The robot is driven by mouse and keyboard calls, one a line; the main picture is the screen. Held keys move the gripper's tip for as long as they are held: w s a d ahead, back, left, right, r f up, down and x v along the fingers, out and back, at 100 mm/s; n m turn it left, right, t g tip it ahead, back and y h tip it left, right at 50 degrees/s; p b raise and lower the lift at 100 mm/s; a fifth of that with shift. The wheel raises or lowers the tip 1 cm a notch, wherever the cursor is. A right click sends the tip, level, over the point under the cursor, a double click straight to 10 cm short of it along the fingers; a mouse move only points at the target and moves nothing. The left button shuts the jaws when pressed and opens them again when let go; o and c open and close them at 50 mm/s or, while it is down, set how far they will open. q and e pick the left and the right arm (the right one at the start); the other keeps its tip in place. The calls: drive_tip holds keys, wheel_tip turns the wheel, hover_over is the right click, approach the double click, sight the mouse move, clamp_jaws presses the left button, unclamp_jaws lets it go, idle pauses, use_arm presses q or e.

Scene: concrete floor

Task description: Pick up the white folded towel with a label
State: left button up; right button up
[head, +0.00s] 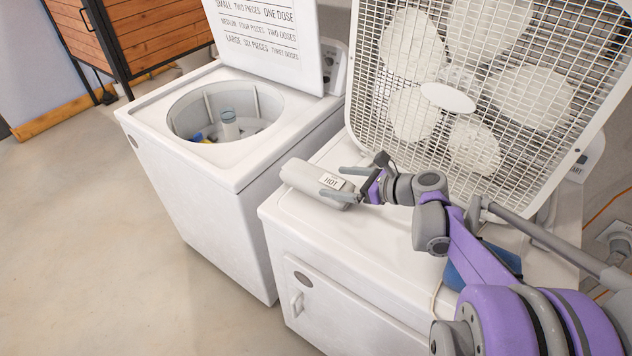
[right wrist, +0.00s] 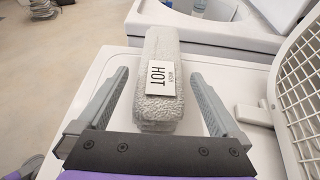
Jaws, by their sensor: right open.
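My right gripper (head: 347,184) is open, with a finger on each side of the towel's near part. A gap shows between the towel and each finger in the wrist view.
A large white box fan (head: 448,97) stands on the machine behind my right arm. To the left is an open-topped washer (head: 150,115) with a bottle (head: 229,125) inside and a raised lid (head: 268,45). A blue object (head: 500,262) lies partly hidden by my arm.

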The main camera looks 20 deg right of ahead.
sight(328, 180)
drive_tip(key=x, duration=0.6)
drive_tip(key=shift+d, duration=0.1)
drive_tip(key=shift+c, duration=0.3)
drive_tip(key=c, duration=1.4)
